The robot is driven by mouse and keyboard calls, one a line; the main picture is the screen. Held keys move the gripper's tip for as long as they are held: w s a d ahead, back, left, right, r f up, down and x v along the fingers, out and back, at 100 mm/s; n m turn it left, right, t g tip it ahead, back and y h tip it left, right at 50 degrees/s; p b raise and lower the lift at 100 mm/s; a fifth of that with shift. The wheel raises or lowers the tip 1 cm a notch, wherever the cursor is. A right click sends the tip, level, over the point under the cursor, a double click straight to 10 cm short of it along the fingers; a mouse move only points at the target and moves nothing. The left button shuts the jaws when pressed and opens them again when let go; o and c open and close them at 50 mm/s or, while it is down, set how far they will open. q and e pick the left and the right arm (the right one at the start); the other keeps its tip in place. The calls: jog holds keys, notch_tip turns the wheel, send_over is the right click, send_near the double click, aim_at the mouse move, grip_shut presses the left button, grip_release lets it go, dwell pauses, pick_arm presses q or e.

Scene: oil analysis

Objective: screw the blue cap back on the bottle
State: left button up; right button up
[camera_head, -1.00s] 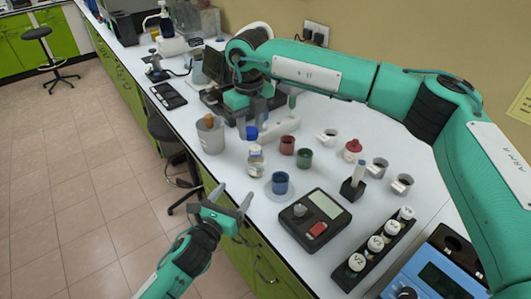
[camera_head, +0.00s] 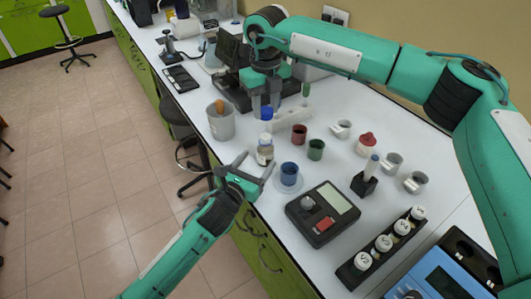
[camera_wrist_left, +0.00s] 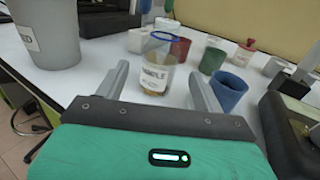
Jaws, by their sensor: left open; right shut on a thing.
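The sample bottle (camera_head: 265,154), small and clear with a white label, stands upright near the table's front edge. In the left wrist view the bottle (camera_wrist_left: 156,76) shows a blue ring around its top. My left gripper (camera_head: 255,164) is open, in front of the bottle. In the left wrist view its fingertips (camera_wrist_left: 158,70) lie to either side of the bottle, with gaps; I cannot tell how far they reach around it. My right gripper (camera_head: 266,101) is shut on the blue cap (camera_head: 266,113) and holds it above and slightly behind the bottle.
A grey beaker (camera_head: 221,122) stands left of the bottle. A blue cup (camera_head: 289,173), a red cup (camera_head: 299,134) and a green cup (camera_head: 316,149) stand to its right. A scale (camera_head: 323,212) and a vial rack (camera_head: 380,248) are nearer the right front.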

aim_at(269, 146)
pick_arm(q)
jog(key=x, duration=0.7)
jog(key=shift+w+d, duration=0.15)
jog(key=shift+w, duration=0.1)
jog(key=c, duration=1.5)
pick_arm(e)
jog(key=shift+f, duration=2.5)
jog(key=shift+f, duration=0.15)
jog(key=shift+f, duration=0.75)
pick_arm(q)
grip_shut()
pick_arm(e)
jog(key=shift+f, duration=0.6)
